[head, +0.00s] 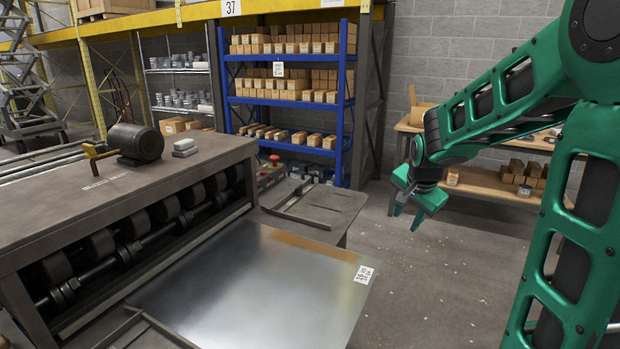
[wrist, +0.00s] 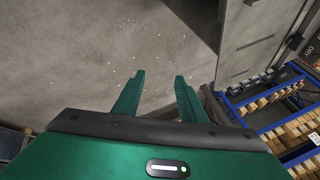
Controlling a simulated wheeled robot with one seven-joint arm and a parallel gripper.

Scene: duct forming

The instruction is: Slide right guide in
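A flat shiny metal sheet (head: 255,285) lies on the feed table (head: 338,205) in front of the roller machine, with a white label on its right corner. A dark angled guide bar (head: 297,219) lies on the table beyond the sheet's far edge. A second dark guide bar (head: 150,322) lies at the sheet's near edge, partly cut off by the frame. My gripper (head: 408,213) hangs in the air right of the table, apart from both guides, fingers pointing down. In the wrist view my gripper (wrist: 159,82) is open with nothing between its fingers.
The roller machine (head: 120,205) stands at left, with a motor (head: 135,143) on top. A blue shelf (head: 290,90) with boxes stands behind the table. A wooden workbench (head: 480,180) is behind my gripper. The concrete floor (head: 440,290) right of the table is clear.

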